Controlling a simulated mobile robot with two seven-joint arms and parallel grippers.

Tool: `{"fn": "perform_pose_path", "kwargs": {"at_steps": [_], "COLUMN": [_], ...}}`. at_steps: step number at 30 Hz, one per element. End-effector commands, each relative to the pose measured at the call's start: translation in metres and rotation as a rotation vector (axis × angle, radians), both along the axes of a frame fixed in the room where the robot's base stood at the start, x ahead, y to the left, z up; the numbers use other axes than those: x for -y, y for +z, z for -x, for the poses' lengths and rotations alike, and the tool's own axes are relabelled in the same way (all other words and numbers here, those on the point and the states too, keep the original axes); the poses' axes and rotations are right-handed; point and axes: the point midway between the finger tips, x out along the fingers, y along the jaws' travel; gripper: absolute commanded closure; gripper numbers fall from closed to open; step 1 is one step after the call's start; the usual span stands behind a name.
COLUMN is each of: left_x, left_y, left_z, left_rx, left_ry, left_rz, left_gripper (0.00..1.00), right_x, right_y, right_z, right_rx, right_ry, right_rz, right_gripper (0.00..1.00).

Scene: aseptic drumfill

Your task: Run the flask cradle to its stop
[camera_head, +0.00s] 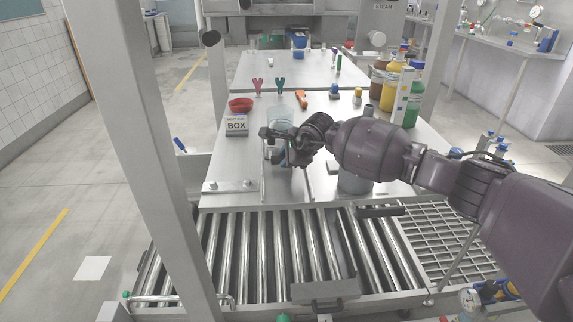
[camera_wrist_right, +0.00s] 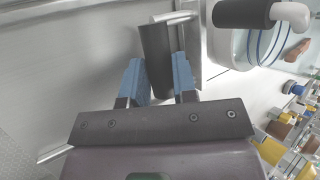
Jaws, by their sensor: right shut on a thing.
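My right gripper (camera_head: 275,143) reaches in from the right over the steel table, beside a clear flask (camera_head: 281,101). In the right wrist view its two blue fingers (camera_wrist_right: 158,80) are shut on a black cylindrical handle (camera_wrist_right: 156,50), which joins a metal rod at its top end. The flask, with blue bands (camera_wrist_right: 262,48), lies to the right of the handle in that view, and a second black grip (camera_wrist_right: 242,13) partly covers it. The cradle under the flask is mostly hidden by my gripper in the head view. My left gripper is not in view.
Brown and yellow bottles (camera_head: 390,90) stand at the back right. A roller conveyor (camera_head: 280,250) runs in front. A metal post (camera_head: 140,150) rises at left.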

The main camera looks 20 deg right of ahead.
Motion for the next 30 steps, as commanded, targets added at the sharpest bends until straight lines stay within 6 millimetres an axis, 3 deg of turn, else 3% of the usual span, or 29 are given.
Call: {"fn": "perform_pose_path", "kwargs": {"at_steps": [7, 8, 10, 20, 30], "left_x": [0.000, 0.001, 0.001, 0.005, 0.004], "left_y": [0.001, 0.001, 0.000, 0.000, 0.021], "left_z": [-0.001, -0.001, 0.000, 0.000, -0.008], "left_rx": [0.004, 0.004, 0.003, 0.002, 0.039], "left_ry": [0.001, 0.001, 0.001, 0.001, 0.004], "left_rz": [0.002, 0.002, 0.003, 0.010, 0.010], "left_gripper": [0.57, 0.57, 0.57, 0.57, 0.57], "right_x": [0.000, 0.000, 0.000, 0.001, 0.013], "right_y": [0.000, 0.000, 0.000, 0.004, 0.051], "right_z": [0.000, 0.000, 0.000, 0.002, 0.033], "right_rx": [0.000, 0.000, 0.000, 0.001, 0.009], "right_ry": [0.000, 0.000, 0.000, 0.000, 0.000], "right_rz": [0.000, 0.000, 0.000, 0.000, 0.001], "right_gripper": [1.00, 0.71, 0.63, 0.63, 0.63]}}
